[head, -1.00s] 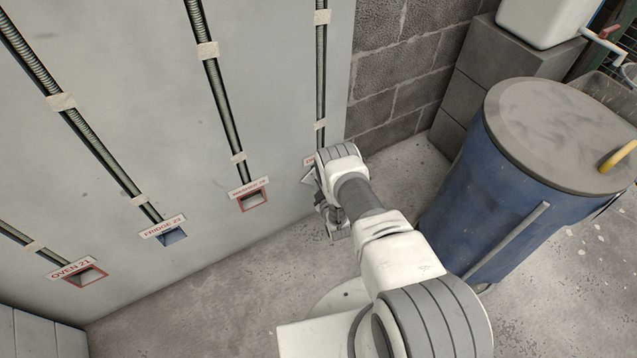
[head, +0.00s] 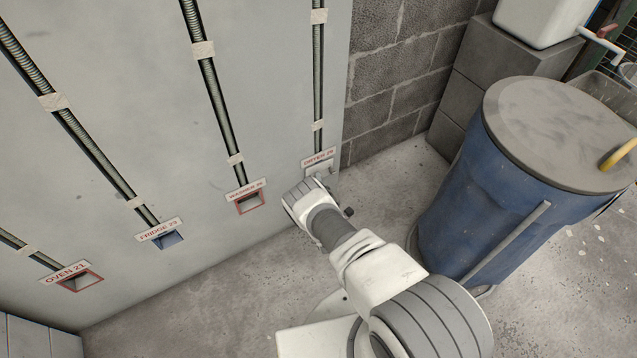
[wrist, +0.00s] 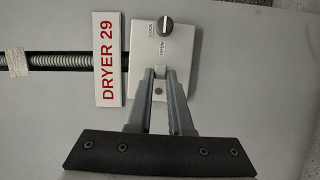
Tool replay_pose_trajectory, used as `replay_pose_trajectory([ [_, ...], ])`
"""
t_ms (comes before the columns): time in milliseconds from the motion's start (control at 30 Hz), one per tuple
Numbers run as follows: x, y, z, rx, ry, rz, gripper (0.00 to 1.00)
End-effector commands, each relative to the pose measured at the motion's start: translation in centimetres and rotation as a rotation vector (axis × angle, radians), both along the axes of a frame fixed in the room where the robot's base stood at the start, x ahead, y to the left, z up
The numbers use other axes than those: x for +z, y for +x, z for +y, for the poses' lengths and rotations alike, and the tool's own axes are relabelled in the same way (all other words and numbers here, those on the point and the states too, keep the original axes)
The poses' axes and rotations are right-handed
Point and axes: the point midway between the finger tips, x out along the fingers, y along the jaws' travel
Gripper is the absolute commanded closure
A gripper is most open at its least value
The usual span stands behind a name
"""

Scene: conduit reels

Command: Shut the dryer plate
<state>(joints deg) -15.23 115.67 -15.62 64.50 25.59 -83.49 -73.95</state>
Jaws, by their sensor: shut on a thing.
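The dryer plate (wrist: 178,62) is a pale square plate on the grey wall, beside the red-lettered DRYER 29 label (wrist: 108,59). It looks flat against the wall and covers its box. A dark knob (wrist: 165,27) sits on it with the words LOCK and OPEN; I cannot tell which one it points to. My gripper (wrist: 160,73) is shut on a small tab at the plate's edge, mostly hidden between the fingertips. In the head view the dryer plate (head: 320,169) shows just beyond my wrist, which hides my gripper.
Red-framed washer (head: 249,203) and oven (head: 80,281) boxes and a blue fridge box (head: 169,240) line the wall, below taped conduits. A blue lidded barrel (head: 500,200) stands to the right of my arm. Bare floor lies between barrel and wall.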

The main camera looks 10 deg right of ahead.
Motion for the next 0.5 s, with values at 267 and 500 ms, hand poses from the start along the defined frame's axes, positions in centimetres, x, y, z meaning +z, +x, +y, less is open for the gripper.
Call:
replay_pose_trajectory([
  [267,0.16,0.09,0.0,0.001,-0.061,-0.021,1.0],
  [500,0.2,0.09,-0.04,0.0,-0.07,-0.025,1.0],
])
